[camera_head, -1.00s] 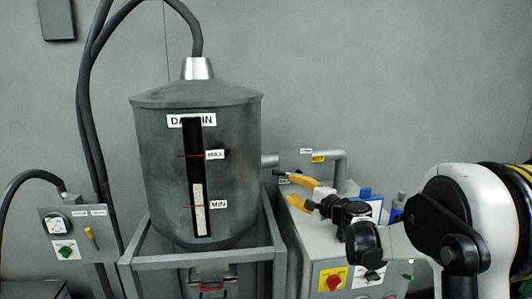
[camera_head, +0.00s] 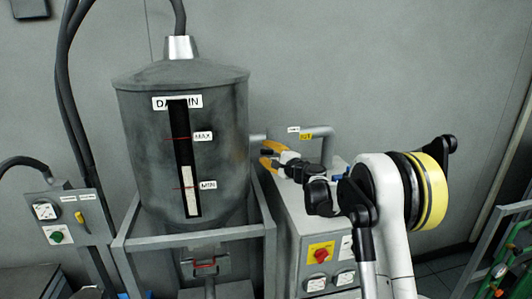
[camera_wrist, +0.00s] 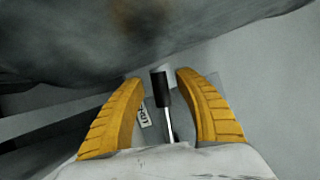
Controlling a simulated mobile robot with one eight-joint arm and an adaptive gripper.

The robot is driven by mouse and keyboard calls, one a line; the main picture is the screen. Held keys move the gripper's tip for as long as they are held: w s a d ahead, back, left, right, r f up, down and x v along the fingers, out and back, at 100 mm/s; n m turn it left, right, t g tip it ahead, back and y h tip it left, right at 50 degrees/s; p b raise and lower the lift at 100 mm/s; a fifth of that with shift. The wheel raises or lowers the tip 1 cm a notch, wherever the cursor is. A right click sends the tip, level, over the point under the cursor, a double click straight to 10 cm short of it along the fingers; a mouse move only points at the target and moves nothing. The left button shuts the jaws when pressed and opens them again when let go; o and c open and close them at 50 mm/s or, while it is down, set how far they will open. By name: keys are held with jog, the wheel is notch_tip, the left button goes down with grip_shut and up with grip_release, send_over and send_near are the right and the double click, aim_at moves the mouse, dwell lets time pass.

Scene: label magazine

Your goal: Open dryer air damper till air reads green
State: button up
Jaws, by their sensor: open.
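My gripper (camera_head: 264,154) is open, its yellow fingers beside the bin's lower right side, in front of the pipe. In the wrist view, a thin metal lever with a black grip (camera_wrist: 160,88) stands between the open fingers (camera_wrist: 160,92), apart from both; I cannot tell for certain that it is the damper. A grey machine cabinet (camera_head: 318,228) with a red knob on a yellow plate stands below my gripper. A left panel (camera_head: 70,222) carries a white dial gauge (camera_head: 46,211), a green knob and a yellow lever. No green air reading can be made out.
The grey day bin (camera_head: 140,150) stands close left of my gripper in a metal frame (camera_head: 200,236). A green trolley (camera_head: 505,262) is at the far right.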

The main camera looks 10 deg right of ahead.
grip_shut()
jog(key=shift+d+r+m+t+b, duration=0.25)
jog(key=shift+r+m+t+b, duration=0.1)
jog(key=shift+m+b, duration=0.6)
jog(key=shift+d+r+m+t+y+b, duration=0.25)
jog(key=shift+r+m+y+b, duration=0.05)
jog(key=shift+r+m+b, duration=0.5)
jog(key=shift+d+r, duration=0.1)
jog(key=shift+r, duration=0.25)
grip_release()
